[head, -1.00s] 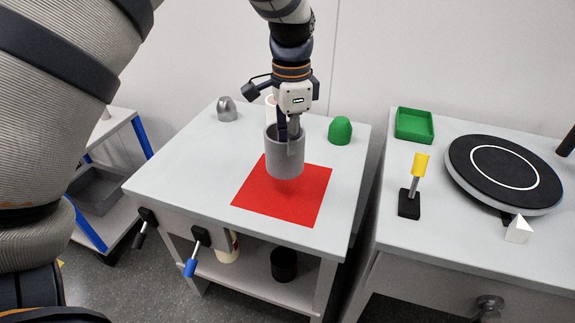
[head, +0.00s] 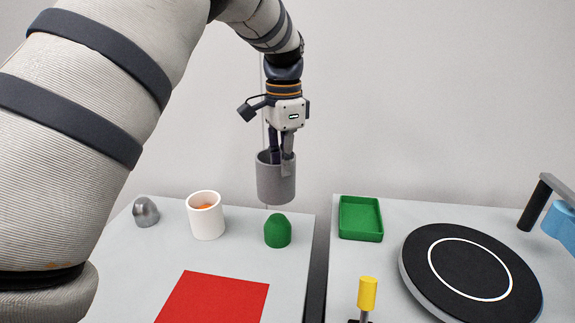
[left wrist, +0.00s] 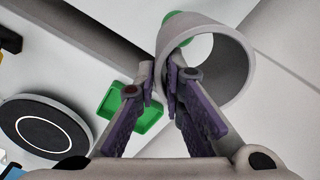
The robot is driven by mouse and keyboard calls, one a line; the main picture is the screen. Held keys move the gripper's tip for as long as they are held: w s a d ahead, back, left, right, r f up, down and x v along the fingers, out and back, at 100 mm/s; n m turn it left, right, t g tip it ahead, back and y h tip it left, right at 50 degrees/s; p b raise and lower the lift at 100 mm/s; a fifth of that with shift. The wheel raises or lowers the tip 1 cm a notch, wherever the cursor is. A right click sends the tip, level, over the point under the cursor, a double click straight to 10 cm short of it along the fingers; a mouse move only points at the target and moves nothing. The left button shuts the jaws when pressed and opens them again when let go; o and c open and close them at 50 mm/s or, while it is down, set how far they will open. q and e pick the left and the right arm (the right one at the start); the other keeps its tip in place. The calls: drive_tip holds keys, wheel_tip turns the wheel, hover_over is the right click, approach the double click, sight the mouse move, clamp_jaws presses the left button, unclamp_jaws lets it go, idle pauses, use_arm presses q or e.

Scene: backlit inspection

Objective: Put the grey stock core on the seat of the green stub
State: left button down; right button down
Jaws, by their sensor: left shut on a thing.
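The grey stock core (head: 276,184) is a hollow grey cylinder, held upright in the air. My left gripper (head: 281,157) is shut on its wall near the rim. The left wrist view shows the fingers (left wrist: 161,85) pinching the wall of the core (left wrist: 236,58). The green stub (head: 278,232) is a rounded green dome standing on the left table. In the head view it is just below the core, with a gap between them. In the left wrist view the stub (left wrist: 173,16) shows partly behind the core. My right gripper is in neither view.
A white cylinder (head: 206,221) with something orange inside and a silver dome (head: 145,212) stand left of the stub. A red mat (head: 213,299) lies in front. A green tray (head: 361,219), a black turntable (head: 425,268) and a yellow-topped post (head: 367,293) are on the right table.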

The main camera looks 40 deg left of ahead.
sight(284, 203)
use_arm(q)
drive_tip(key=shift+r, duration=0.1)
drive_tip(key=shift+f, duration=3)
drive_tip(key=shift+f, duration=0.15)
wheel_tip(284, 203, down, 8)
drive_tip(key=shift+b, duration=0.3)
idle(0.3)
drive_tip(key=c, duration=1.6)
unclamp_jaws()
